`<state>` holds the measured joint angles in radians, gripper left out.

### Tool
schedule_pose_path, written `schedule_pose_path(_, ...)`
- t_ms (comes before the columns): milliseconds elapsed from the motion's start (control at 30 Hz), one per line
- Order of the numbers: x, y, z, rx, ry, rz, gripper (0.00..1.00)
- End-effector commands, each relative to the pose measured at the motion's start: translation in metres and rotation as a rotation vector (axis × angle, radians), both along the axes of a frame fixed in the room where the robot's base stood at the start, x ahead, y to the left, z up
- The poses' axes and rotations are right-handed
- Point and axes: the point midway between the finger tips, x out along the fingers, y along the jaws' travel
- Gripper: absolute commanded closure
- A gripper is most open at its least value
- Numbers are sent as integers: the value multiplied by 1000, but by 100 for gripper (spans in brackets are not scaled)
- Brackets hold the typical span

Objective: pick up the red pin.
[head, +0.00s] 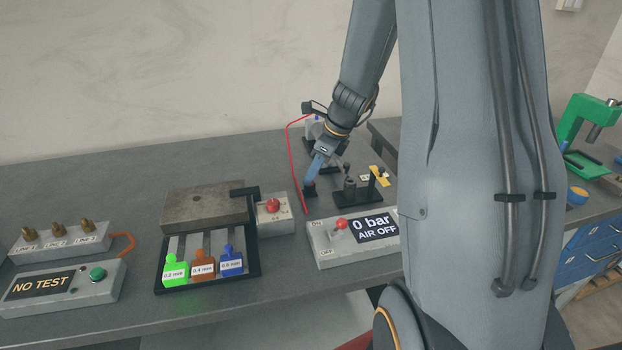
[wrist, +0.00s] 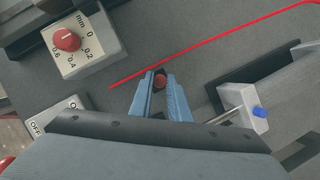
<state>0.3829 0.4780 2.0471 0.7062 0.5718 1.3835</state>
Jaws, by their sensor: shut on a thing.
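In the head view my gripper (head: 312,180) points down at a small dark block on the bench, beside the red line; the pin itself cannot be made out there. I cannot tell whether the pin is clear of what is under it.
A red line (head: 292,165) runs on the bench left of my gripper. A dark fixture with posts (head: 350,190) stands close on the right. The "0 bar AIR OFF" box (head: 325,250) is in front. A box with a red knob (head: 273,218) is to the left.

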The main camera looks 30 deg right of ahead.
Motion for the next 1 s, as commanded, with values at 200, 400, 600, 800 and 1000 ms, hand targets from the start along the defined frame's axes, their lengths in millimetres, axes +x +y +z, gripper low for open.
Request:
schedule_pose_path(200,1,0,27,-2,-5,2,100)
schedule_pose_path(400,2,-1,66,-2,-6,2,100)
schedule_pose_path(600,1,0,92,0,-3,0,100)
schedule_pose_path(800,0,0,100,0,0,1,100)
schedule_pose_path(1000,0,0,100,1,-1,0,100)
